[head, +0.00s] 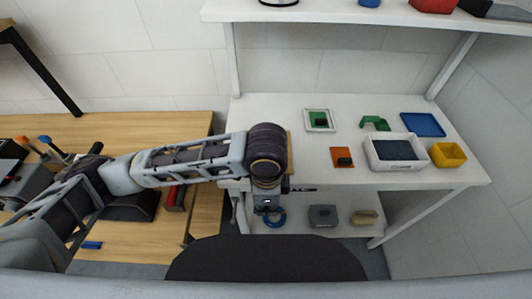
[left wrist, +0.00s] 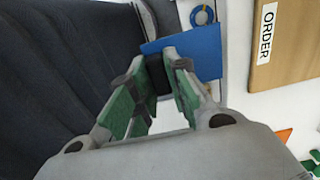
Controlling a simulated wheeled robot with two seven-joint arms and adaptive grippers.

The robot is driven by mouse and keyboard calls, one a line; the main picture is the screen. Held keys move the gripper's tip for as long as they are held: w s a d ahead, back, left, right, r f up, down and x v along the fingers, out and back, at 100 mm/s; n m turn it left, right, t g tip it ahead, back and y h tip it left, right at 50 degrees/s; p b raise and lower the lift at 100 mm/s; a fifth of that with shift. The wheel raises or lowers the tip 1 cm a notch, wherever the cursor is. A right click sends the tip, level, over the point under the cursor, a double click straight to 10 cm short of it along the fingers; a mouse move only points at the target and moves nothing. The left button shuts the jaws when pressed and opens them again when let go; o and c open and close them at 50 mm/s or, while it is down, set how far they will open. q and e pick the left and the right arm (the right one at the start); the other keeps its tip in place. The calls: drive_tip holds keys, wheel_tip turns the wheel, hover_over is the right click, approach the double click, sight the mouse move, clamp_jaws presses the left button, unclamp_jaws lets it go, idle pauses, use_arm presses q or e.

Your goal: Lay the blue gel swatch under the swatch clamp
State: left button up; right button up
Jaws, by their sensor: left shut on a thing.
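My left gripper (left wrist: 160,65) is shut on the black grip block of the blue gel swatch (left wrist: 203,50), a flat blue sheet in the left wrist view. In the head view this gripper (head: 268,207) points down in front of the white bench's front edge, and I cannot make out the swatch there. A green bracket-like piece (head: 375,123) lies on the bench, toward the back; I cannot tell whether it is the swatch clamp. My right gripper is out of view.
On the white bench (head: 270,108) are a framed green swatch (head: 318,119), an orange swatch (head: 341,157), a white bin (head: 380,165), a yellow bin (head: 448,155) and a blue mat (head: 423,124). A blue ring (head: 276,217) lies on the lower shelf. A shelf (head: 330,12) overhangs the back.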

use_arm(q)
drive_tip(key=w+p, duration=0.1)
drive_tip(key=w, duration=1.1)
drive_tip(key=shift+w, duration=0.4)
drive_tip(key=shift+w, duration=0.1)
drive_tip(key=shift+w+p, duration=0.3)
drive_tip(key=shift+w, duration=1.6)
drive_tip(key=shift+f, duration=0.25)
drive_tip(key=shift+f, duration=0.15)
drive_tip(key=o, duration=0.9)
drive_tip(key=shift+c, duration=0.2)
wheel_tip(320, 180, up, 12)
drive_tip(key=shift+b, duration=0.35)
